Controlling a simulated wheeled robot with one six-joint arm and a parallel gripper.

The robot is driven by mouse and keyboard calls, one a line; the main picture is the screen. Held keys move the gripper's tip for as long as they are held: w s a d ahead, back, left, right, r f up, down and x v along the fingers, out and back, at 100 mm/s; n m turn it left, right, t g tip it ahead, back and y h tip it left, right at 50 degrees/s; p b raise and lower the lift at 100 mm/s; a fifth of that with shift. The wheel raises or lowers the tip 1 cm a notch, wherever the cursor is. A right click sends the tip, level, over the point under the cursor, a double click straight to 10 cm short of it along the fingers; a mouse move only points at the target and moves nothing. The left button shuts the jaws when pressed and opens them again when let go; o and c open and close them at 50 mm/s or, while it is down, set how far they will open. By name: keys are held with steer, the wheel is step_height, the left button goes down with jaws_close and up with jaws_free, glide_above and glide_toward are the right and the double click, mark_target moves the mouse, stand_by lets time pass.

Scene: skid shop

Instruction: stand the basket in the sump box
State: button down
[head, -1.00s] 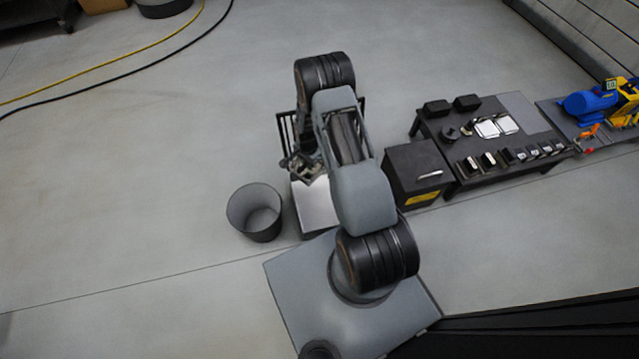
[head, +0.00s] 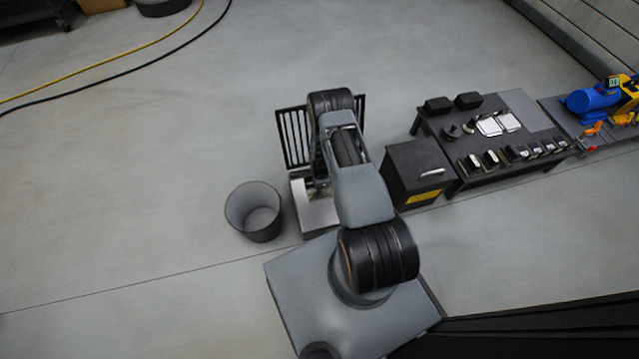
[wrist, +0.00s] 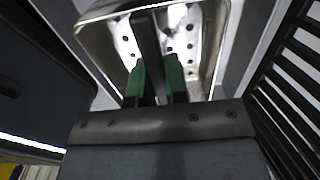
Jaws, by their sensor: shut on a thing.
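The basket (wrist: 207,35) is a bright metal container with round holes in its walls, at the top of the wrist view. My gripper (wrist: 156,64), with green finger pads, is shut on its dark upright handle. In the head view my arm hides the gripper and most or all of the basket. I cannot tell for sure which thing is the sump box. A low box with a pale top (head: 318,216) stands below my arm in the head view, partly covered by it.
A black slatted rack (head: 292,137) stands behind my arm; its bars (wrist: 290,75) fill the right of the wrist view. A grey round bin (head: 253,211) is at left. A dark cabinet (head: 421,160) with a yellow label and a dark table (head: 452,132) are at right.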

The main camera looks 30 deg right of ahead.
step_height(320, 180, down, 8)
steer(key=b, duration=0.6)
steer(key=shift+f, duration=0.15)
steer(key=shift+f+b, duration=0.65)
steer(key=shift+a+f+b, duration=0.15)
steer(key=shift+f+b, duration=0.65)
steer(key=shift+b, duration=0.3)
stand_by(0.9)
steer(key=c, duration=1.1)
jaws_free()
steer(key=shift+o, duration=0.7)
steer(key=o, duration=0.4)
steer(key=shift+r, duration=0.1)
